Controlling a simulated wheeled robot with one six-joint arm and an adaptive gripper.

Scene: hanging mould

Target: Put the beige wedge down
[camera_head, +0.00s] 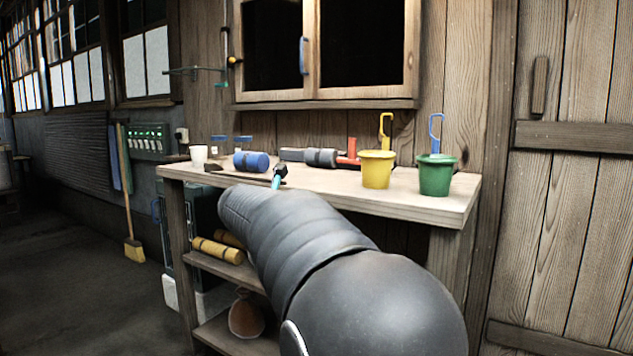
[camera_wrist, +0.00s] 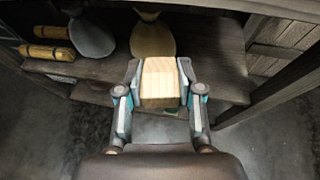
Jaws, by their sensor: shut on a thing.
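The beige wedge (camera_wrist: 160,88) is between the two fingers of my gripper (camera_wrist: 159,76) in the wrist view. It looks like a pale wooden block with grain on its faces. My gripper is shut on it from left and right. In the wrist view the wedge appears in front of the dark wooden shelf (camera_wrist: 215,82); whether it touches the shelf I cannot tell. In the head view my arm hides the gripper and the wedge.
Yellow rolls (camera_wrist: 45,52), a grey rounded sack (camera_wrist: 93,38) and a tan sack (camera_wrist: 152,40) are on the shelving ahead. The workbench (camera_head: 405,200) holds a yellow bucket (camera_head: 377,170), a green bucket (camera_head: 437,176) and a blue cylinder (camera_head: 251,161).

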